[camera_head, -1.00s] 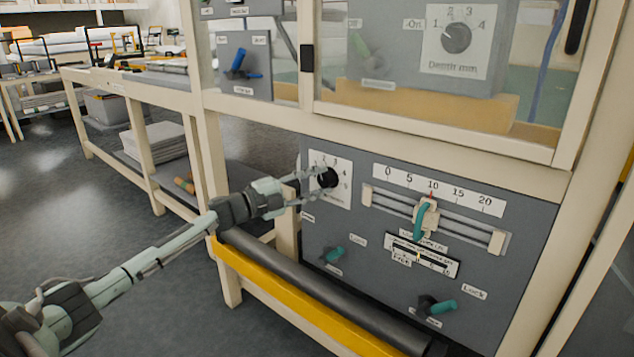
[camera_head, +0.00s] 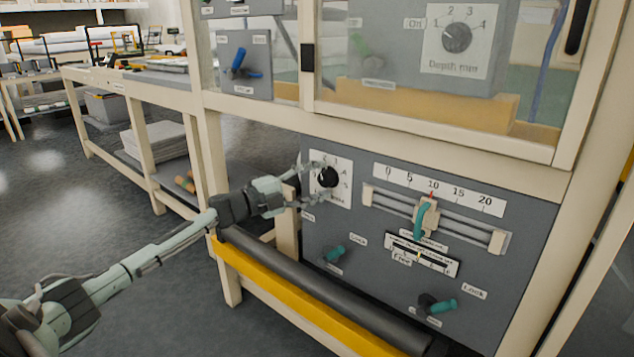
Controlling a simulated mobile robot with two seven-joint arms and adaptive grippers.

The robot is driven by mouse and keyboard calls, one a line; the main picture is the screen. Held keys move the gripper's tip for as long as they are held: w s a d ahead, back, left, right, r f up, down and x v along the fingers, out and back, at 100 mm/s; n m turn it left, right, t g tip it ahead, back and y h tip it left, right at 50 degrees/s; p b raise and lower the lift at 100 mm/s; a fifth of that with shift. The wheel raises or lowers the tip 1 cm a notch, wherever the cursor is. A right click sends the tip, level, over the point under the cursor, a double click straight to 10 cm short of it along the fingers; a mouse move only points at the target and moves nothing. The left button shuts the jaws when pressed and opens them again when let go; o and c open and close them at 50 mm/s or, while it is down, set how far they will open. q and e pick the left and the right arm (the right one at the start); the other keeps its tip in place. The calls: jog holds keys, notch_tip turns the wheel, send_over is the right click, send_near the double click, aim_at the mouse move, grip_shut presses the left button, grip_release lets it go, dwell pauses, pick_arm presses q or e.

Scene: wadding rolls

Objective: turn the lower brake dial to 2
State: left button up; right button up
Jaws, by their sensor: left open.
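The lower brake dial (camera_head: 327,177) is a black knob on a white numbered plate (camera_head: 344,190), at the upper left of the lower grey panel. My left gripper (camera_head: 318,182) reaches in from the left with its fingers open, one above and one below the knob. I cannot tell whether the fingers touch it. The fingers cover part of the plate, and the knob's pointer is too small to read. My right gripper is not in view.
Right of the dial is a slider (camera_head: 425,215) on rails under a 0 to 20 scale (camera_head: 440,188). Teal levers (camera_head: 335,254) (camera_head: 440,306) sit lower on the panel. A dark roller (camera_head: 320,290) and yellow bar (camera_head: 300,300) run below my arm. A frame beam (camera_head: 400,140) crosses above.

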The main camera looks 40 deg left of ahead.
pick_arm(q)
jog(key=r+v, duration=0.1)
jog(key=v, duration=1.1)
jog(key=shift+f, duration=0.45)
jog(key=shift+d+f, duration=0.1)
